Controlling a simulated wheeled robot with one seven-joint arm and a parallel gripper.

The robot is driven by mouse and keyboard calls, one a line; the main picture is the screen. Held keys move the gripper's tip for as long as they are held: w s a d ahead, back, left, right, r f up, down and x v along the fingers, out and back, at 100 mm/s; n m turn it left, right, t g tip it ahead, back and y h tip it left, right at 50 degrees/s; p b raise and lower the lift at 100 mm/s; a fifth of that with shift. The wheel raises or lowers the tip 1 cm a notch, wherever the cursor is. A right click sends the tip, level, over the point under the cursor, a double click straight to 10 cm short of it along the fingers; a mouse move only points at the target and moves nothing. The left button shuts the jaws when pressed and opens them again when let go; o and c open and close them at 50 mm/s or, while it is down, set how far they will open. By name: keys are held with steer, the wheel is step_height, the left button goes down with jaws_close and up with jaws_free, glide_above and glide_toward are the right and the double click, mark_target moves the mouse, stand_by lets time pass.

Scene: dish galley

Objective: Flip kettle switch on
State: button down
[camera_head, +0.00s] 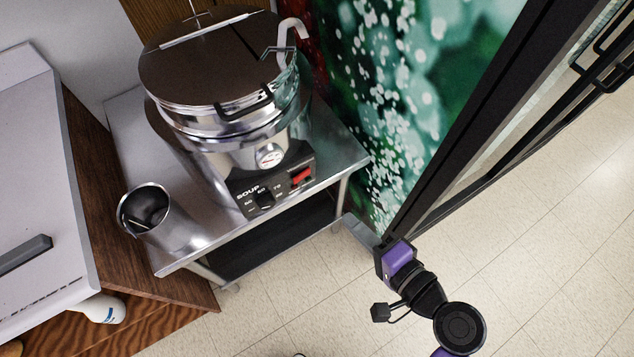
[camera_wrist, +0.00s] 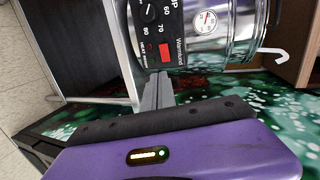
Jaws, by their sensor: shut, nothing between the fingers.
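The soup kettle (camera_head: 190,150) is a round steel pot with a dark lid, upright on a steel table. On its black front panel (camera_head: 272,190) are a dial (camera_head: 264,198) and a red switch (camera_head: 302,176). The switch also shows in the wrist view (camera_wrist: 166,52); I cannot tell which way it is set. My gripper (camera_wrist: 160,77) is shut and empty. Its grey fingers point at the panel, just below the switch in the wrist view, seemingly apart from it. In the head view my purple hand is at the lower right of the kettle.
A steel cylinder (camera_head: 172,225) stands left of the kettle on the steel table (camera_head: 200,255). A ladle handle (camera_head: 290,28) rises from the lid. A dark-framed door (camera_head: 470,125) is at right. Tiled floor (camera_head: 540,275) is clear at lower right.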

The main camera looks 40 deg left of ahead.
steer(key=shift+s+a+g, duration=0.15)
steer(key=shift+s+g, duration=0.15)
steer(key=shift+s, duration=0.3)
steer(key=p, duration=0.2)
glide_toward(298, 180)
steer(key=x, duration=0.5)
steer(key=shift+a+f, duration=0.2)
steer(key=shift+f, duration=0.05)
steer(key=shift+w+a+f, duration=0.1)
steer(key=shift+a, duration=0.4)
steer(key=shift+a, duration=0.1)
steer(key=shift+a, duration=0.15)
steer(key=shift+w, duration=0.1)
